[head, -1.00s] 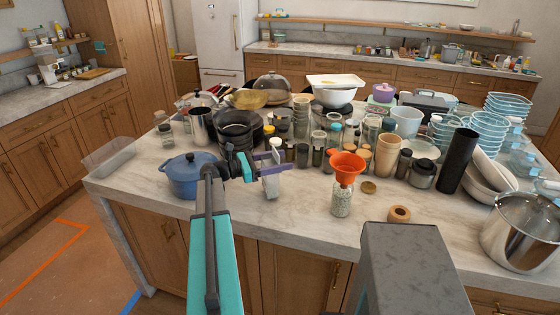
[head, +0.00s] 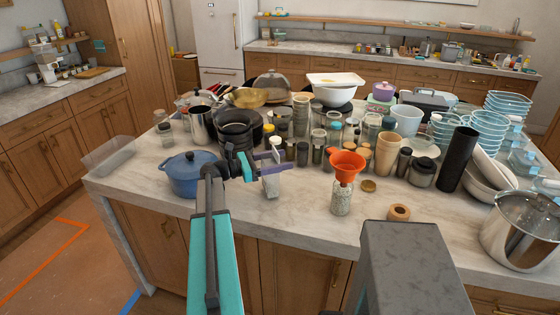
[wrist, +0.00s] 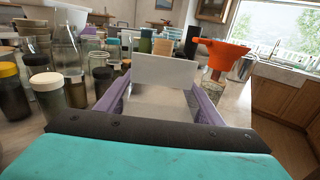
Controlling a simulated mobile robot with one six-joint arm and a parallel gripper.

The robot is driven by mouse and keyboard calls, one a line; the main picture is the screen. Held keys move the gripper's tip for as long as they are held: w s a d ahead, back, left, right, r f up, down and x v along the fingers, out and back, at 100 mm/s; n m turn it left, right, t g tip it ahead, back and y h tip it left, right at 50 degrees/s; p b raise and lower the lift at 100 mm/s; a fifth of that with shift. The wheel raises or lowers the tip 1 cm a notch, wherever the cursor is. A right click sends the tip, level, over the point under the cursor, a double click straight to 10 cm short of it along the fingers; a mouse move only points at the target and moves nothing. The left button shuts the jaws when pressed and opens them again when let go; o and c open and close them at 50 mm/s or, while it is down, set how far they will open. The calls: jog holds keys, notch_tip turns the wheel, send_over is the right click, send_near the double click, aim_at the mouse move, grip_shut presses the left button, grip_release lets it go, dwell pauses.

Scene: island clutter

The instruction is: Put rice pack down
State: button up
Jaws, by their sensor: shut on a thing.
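The rice pack (head: 271,184) is a small pale upright packet in the head view, at the island's near side. My gripper (head: 272,163) is shut on its upper part. In the wrist view the pack (wrist: 165,72) is a plain whitish block between the purple fingers (wrist: 163,95). The pack's lower end is at or just above the marble top (head: 300,215); I cannot tell whether it touches.
A blue pot (head: 190,174) stands left of my gripper. A jar with an orange funnel (head: 346,162) stands to the right, also in the wrist view (wrist: 219,55). Many jars crowd behind. Bare marble lies in front of the pack.

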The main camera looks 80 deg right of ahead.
jog(key=shift+f, duration=0.55)
dwell(0.9)
jog(key=o, duration=1.8)
jog(key=shift+c, duration=0.2)
jog(key=shift+w, duration=0.15)
jog(key=b+v, duration=0.4)
jog(key=v, duration=0.9)
jog(key=shift+w+a, duration=0.2)
jog(key=shift+w, duration=0.05)
jog(key=shift+r, duration=0.1)
